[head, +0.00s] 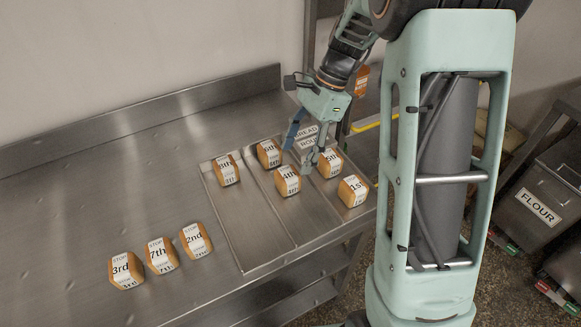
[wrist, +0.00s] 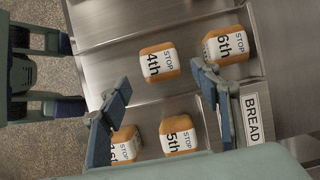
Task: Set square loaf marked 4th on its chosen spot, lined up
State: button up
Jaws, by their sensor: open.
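The square loaf marked 4th (head: 287,181) is golden brown with a white paper band. It rests in the middle lane of the metal tray (head: 246,256), in front of the loaf marked 6th (head: 269,153). My gripper (head: 298,158) is open and empty, just above and behind the 4th loaf. In the wrist view the 4th loaf (wrist: 158,62) lies beyond my spread fingertips (wrist: 161,78), roughly centred between them. The loaf looks slightly turned relative to the lane. I cannot tell which spot is the chosen one.
The 8th loaf (head: 226,169) sits in the left lane. The 5th (head: 330,162) and 1st (head: 353,190) sit in the right lane. The 3rd (head: 125,270), 7th (head: 161,255) and 2nd (head: 195,240) stand on the counter. A BREAD sign (wrist: 253,118) stands at the tray's back.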

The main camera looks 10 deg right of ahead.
jog(key=shift+v, duration=2.15)
